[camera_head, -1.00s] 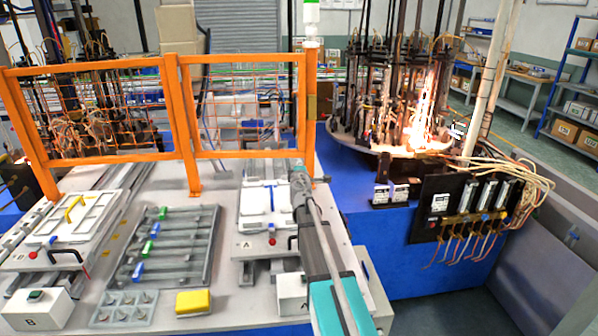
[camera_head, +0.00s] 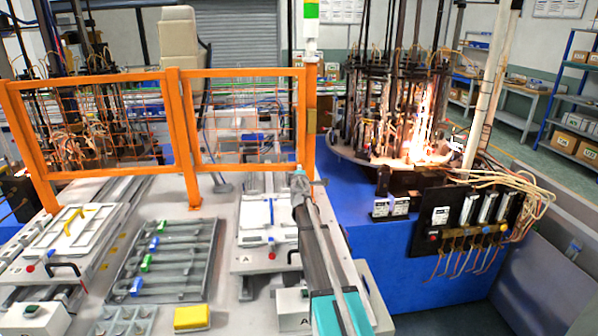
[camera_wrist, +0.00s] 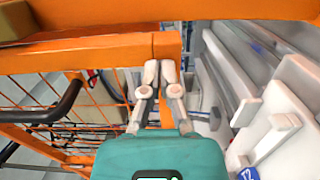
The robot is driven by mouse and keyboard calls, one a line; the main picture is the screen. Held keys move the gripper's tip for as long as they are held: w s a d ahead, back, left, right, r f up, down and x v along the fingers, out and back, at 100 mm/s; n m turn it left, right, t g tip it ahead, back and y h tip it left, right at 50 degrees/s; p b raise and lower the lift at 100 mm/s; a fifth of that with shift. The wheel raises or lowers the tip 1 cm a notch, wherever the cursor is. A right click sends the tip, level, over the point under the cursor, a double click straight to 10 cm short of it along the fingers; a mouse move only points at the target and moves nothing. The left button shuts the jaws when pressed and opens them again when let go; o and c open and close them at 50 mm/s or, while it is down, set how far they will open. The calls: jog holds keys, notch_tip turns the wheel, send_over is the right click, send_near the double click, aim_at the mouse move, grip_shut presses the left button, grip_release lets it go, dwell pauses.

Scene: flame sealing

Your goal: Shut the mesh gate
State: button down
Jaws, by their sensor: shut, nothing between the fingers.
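The mesh gate (camera_head: 245,165) is an orange-framed panel with thin orange wire mesh. In the head view it stands in line with the fixed left panel, and its right end lies at or very near the right orange post (camera_head: 308,120); I cannot tell whether a gap is left. My gripper (camera_head: 298,178) is just in front of the gate's lower right corner. In the wrist view my gripper (camera_wrist: 160,68) has its fingers together and empty, close to an orange frame corner (camera_wrist: 167,46). Contact cannot be told. A black bar handle (camera_wrist: 55,106) shows on the left.
A burning machine (camera_head: 410,130) stands behind on the right. A signal light (camera_head: 311,30) rises above the right post.

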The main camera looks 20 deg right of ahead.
jog(key=x, duration=0.5)
jog(key=shift+w, duration=0.3)
jog(key=shift+r, duration=0.3)
jog(key=shift+s+a+f, duration=0.1)
jog(key=shift+s, duration=0.3)
jog(key=shift+s+a+f, duration=0.1)
jog(key=shift+s, duration=0.3)
jog(key=d+v, duration=0.1)
jog(key=v, duration=1.2)
jog(key=shift+s, duration=0.35)
jog(key=shift+r+p, duration=0.3)
jog(key=shift+p, duration=0.05)
